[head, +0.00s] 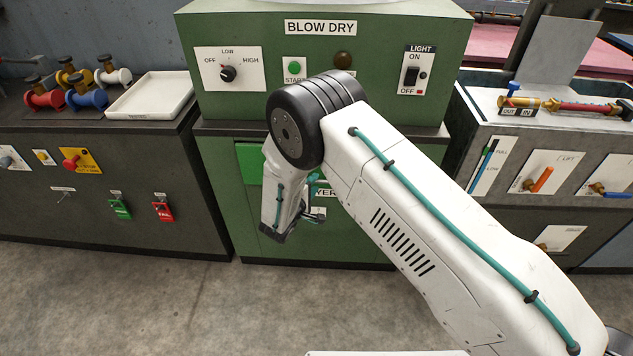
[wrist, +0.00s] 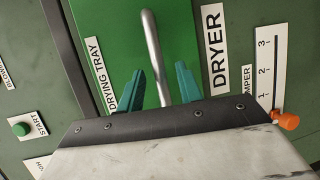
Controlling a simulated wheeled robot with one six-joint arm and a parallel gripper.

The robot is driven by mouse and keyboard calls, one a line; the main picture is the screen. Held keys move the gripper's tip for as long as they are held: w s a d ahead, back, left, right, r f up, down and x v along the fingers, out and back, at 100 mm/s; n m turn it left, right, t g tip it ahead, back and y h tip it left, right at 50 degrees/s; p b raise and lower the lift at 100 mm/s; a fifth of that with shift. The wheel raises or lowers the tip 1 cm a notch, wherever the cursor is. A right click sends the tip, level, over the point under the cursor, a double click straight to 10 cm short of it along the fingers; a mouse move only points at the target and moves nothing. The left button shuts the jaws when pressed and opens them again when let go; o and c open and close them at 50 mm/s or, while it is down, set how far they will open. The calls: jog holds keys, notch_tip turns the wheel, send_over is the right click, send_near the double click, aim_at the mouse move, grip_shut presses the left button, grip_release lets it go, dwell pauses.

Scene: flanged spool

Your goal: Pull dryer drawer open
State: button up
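The dryer is a green cabinet (head: 220,180) in the middle of the head view. Its drying tray drawer has a bright green front (wrist: 100,30), which shows partly behind my arm in the head view (head: 248,158). A metal bar handle (wrist: 151,40) stands on that front. My gripper (wrist: 159,76) is open, with its two teal fingers on either side of the handle and a visible gap at each. I cannot tell how deep the fingers reach along the handle. The drawer looks shut. In the head view my arm hides the handle and most of the fingers.
An orange damper knob (wrist: 285,120) sits at the right of the wrist view, close to my gripper body. The floor (head: 180,300) in front is clear.

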jog(key=shift+x, duration=1.35)
